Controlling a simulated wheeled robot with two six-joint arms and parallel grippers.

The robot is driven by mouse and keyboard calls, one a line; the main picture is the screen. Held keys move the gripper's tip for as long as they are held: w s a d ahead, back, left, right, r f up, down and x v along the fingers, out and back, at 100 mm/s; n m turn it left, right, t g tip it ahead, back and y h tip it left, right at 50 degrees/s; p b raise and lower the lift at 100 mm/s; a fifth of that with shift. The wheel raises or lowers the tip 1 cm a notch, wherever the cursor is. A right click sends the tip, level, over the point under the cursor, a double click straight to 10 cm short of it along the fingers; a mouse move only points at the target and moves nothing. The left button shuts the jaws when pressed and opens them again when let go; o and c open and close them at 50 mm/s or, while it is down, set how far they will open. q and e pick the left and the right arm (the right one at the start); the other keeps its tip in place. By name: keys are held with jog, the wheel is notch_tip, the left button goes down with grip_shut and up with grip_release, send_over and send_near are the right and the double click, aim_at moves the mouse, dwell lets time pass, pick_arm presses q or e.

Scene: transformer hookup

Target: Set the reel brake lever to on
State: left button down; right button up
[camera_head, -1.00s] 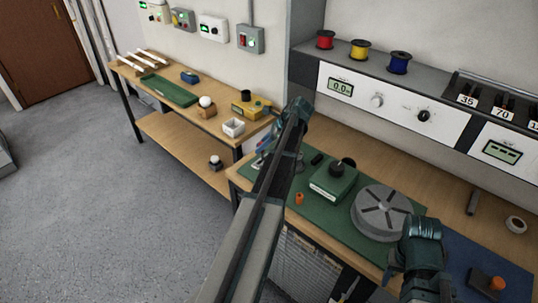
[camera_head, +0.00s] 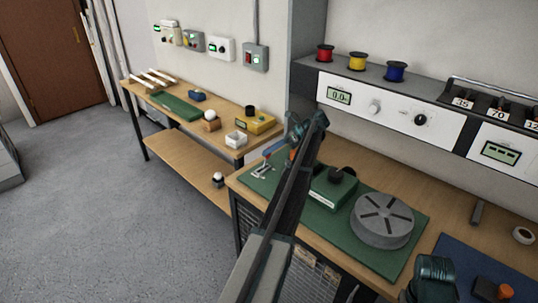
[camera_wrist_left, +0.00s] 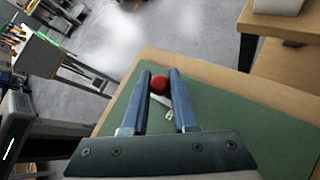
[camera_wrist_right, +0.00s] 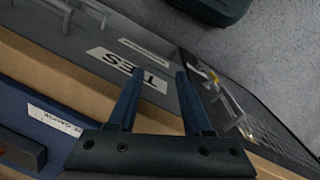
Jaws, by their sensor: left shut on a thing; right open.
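The brake lever shows a red ball knob (camera_wrist_left: 160,84) on a pale shaft, with a small white tag beside it, in the left wrist view. My left gripper (camera_wrist_left: 160,74) has its two blue fingers on either side of the knob and is shut on it. In the head view the lever's metal base (camera_head: 262,170) stands at the left corner of the green mat (camera_head: 325,232), with my left gripper (camera_head: 271,149) over it. The lever's exact angle and any on/off marking cannot be read. My right gripper (camera_wrist_right: 157,80) is open and empty.
A green box with a black knob (camera_head: 333,188) and a grey slotted disc (camera_head: 382,220) stand on the mat. A blue mat (camera_head: 455,258) lies to the right. A side table (camera_head: 185,142) holds small items. Grey floor (camera_head: 110,210) is open at left.

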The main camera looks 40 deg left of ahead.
pick_arm(q)
jog(key=shift+w, duration=0.1)
dwell(0.3)
jog(key=c, duration=0.7)
grip_release()
jog(key=shift+r, duration=0.1)
